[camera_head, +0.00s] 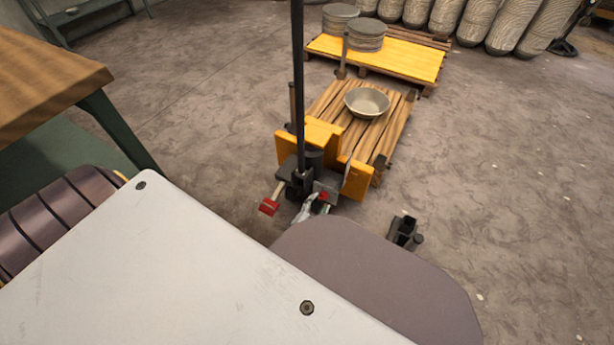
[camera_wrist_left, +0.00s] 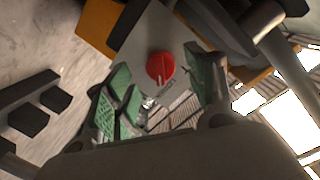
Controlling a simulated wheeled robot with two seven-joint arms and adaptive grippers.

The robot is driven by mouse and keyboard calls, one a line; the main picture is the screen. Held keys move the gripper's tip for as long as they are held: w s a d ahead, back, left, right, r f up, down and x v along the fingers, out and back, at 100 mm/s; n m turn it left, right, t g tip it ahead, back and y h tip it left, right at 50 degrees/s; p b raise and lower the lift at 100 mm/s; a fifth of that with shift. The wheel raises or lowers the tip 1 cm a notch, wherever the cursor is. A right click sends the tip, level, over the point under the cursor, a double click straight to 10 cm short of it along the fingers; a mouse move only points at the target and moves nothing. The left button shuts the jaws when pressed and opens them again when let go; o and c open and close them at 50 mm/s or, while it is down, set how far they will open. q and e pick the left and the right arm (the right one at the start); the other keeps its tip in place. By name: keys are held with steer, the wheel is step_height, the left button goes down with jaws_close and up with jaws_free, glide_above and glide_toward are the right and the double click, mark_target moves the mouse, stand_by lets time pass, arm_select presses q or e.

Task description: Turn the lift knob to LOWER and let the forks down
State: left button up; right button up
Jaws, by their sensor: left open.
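The yellow pallet lift (camera_head: 358,180) stands in the middle of the head view, with a tall dark handle pole (camera_head: 298,80). In the left wrist view, its red round lift knob (camera_wrist_left: 160,67) sits on a grey plate (camera_wrist_left: 140,50) with small lettering too blurred to read. My left gripper (camera_wrist_left: 163,88) is open, its green-padded fingers spread to either side below the knob. I see no contact with the knob. In the head view the left gripper (camera_head: 312,208) is small and partly hidden by my own arm. The forks are hidden beneath a wooden pallet (camera_head: 394,125).
A metal bowl (camera_head: 367,102) rests on the wooden pallet. Behind it, a yellow-topped pallet (camera_head: 400,63) holds stacked grey discs (camera_head: 367,37). Sacks (camera_head: 480,18) line the back. A wooden-topped table (camera_head: 45,75) stands at left. The floor at right is mostly clear.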

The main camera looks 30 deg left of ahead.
arm_select(q)
steer(key=s+r, duration=0.1)
steer(key=s, duration=0.8)
steer(key=shift+s+d, duration=0.15)
steer(key=shift+d, duration=0.15)
steer(key=shift+r, duration=0.1)
stand_by(0.6)
steer(key=shift+w+r+n+g, duration=0.9)
steer(key=shift+w+r+g, duration=1.15)
steer(key=shift+r+g, duration=0.55)
steer(key=s+d+r+n+g, duration=0.1)
steer(key=s+d+r+g, duration=0.1)
steer(key=s+r+g, duration=0.2)
steer(key=s+d+r+n+g+h, duration=0.1)
steer(key=s+d+r+g, duration=0.1)
steer(key=s+r, duration=0.8)
step_height(320, 180, up, 4)
steer(key=shift+s+r+g+p, duration=0.2)
steer(key=shift+s+g+p, duration=0.15)
steer(key=shift+g, duration=0.55)
arm_select(e)
steer(key=d+r+g+h, duration=0.2)
steer(key=d+r+h, duration=0.1)
steer(key=d+r, duration=0.6)
steer(key=shift+r+h, duration=0.3)
steer(key=shift+r, duration=0.1)
